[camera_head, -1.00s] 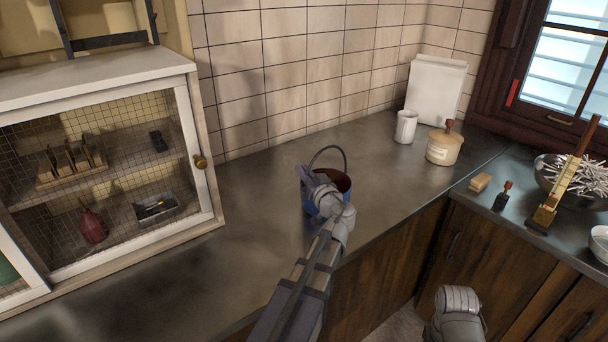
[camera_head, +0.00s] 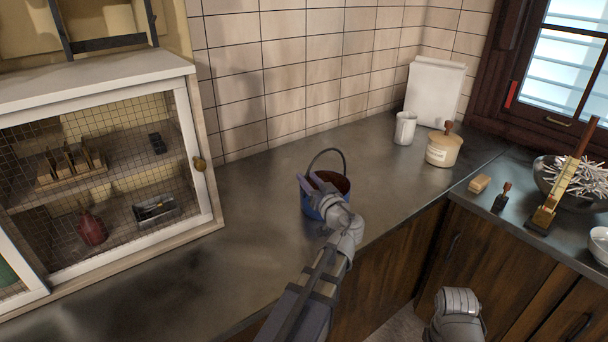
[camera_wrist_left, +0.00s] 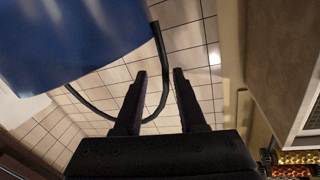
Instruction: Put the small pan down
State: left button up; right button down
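The small pan is a blue pail-like pan (camera_head: 312,212) with a brown inside and a raised dark hoop handle. It appears to stand upright on the dark countertop (camera_head: 240,235), near its front edge; its base is partly hidden by my left arm. My left gripper (camera_head: 312,181) is at the pan's near side, fingers apart. In the left wrist view the pan's blue wall (camera_wrist_left: 65,40) fills the upper left. The open fingers (camera_wrist_left: 160,75) show a gap, and the handle (camera_wrist_left: 166,85) curves across it, apparently beyond the fingertips. My right gripper is not in view.
A mesh-fronted cabinet (camera_head: 208,200) stands left. A white mug (camera_head: 405,128), a lidded jar (camera_head: 442,150) and a white upright container (camera_head: 434,92) stand at the back right. A sponge-like block (camera_head: 479,184) and a bowl (camera_head: 545,178) are further right. The counter left of the pan is clear.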

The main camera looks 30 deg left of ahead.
pick_arm(q)
jog(key=v, duration=0.8)
jog(key=shift+s, duration=0.15)
